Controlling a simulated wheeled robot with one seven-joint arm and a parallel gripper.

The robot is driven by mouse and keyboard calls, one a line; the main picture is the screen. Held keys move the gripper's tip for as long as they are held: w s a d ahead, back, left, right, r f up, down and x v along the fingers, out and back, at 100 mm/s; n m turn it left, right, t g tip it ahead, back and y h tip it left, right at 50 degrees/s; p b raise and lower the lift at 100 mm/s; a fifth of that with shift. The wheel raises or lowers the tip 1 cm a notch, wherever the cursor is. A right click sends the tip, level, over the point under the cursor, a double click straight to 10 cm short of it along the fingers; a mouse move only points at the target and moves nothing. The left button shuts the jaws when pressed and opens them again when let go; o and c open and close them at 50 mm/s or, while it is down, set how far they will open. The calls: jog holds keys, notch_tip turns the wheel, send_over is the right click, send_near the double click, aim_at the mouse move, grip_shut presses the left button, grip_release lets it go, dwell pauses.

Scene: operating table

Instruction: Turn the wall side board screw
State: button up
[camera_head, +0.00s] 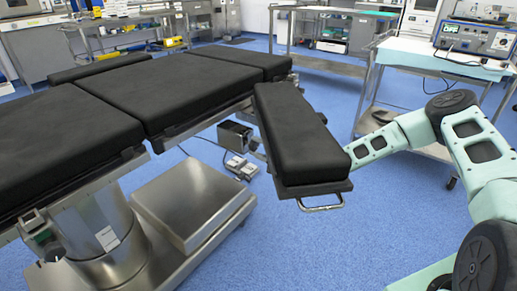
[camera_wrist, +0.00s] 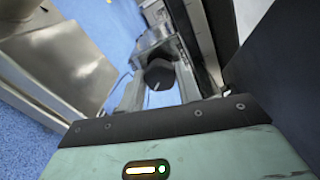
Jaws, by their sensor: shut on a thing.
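The side board (camera_head: 300,130) is a black padded board sticking out from the operating table (camera_head: 190,85), with a metal handle at its near end. My arm reaches in from the right, and its end is hidden behind the board in the head view. In the wrist view, the side board screw (camera_wrist: 159,72) is a dark round knob with a small pale mark, below a metal clamp. My gripper (camera_wrist: 160,82) has one finger on each side of the knob and is shut on it. The exact contact of the fingertips is hard to see.
A dark padded edge (camera_wrist: 285,70) is close on the right in the wrist view, and a steel surface (camera_wrist: 60,50) is on the left. A steel base box (camera_head: 192,200) stands under the table. A trolley (camera_head: 400,55) with equipment stands behind my arm. Blue floor is open in front.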

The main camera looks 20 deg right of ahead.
jog(key=shift+f+m+b, duration=0.1)
jog(key=shift+m+b, duration=0.25)
jog(key=shift+m, duration=1.25)
jog(key=o, duration=1)
jog(key=shift+d, duration=0.1)
jog(key=p+v, duration=0.1)
jog(key=v, duration=1.6)
jog(key=shift+s+p, duration=0.15)
jog(key=shift+p, duration=0.15)
